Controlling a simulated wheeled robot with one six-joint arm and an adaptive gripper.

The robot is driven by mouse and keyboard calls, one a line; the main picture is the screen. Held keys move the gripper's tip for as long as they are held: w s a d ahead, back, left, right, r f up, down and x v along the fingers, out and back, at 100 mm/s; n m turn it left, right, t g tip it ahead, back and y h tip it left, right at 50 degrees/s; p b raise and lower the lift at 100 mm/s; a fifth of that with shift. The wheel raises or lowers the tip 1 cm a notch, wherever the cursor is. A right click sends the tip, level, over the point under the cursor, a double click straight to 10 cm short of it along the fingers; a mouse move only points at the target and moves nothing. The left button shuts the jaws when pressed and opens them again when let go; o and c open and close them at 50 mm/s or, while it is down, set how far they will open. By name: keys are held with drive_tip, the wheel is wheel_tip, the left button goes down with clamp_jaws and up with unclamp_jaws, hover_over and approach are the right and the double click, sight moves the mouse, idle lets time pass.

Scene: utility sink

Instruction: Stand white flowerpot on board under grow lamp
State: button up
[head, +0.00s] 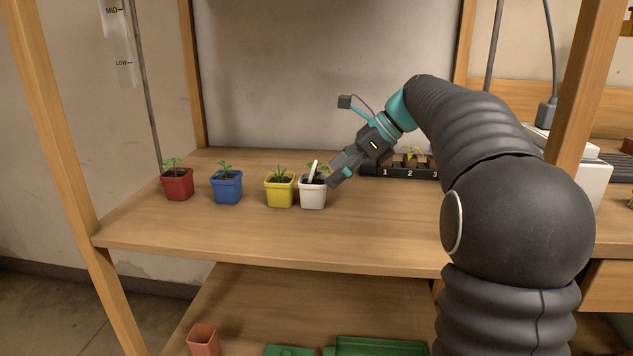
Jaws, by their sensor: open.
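The white flowerpot (312,197) stands upright on the wooden board (265,240), right of the yellow pot. It holds dark soil, a small green seedling and a white label stick. My gripper (337,179) is open, reaching down from the upper right, with its fingers at the pot's right rim. It partly covers the seedling and that side of the rim. I cannot tell whether a finger touches the pot or whether one is behind it. The grow lamp is not visible.
Yellow (279,193), blue (227,190) and red (177,187) seedling pots stand left of the white one. A black numbered tray (399,172) lies behind my gripper. The board's front is clear. A terracotta pot (203,339) and green trays (378,345) are below.

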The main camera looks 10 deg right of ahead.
drive_tip(key=v, duration=0.6)
drive_tip(key=shift+p, duration=0.45)
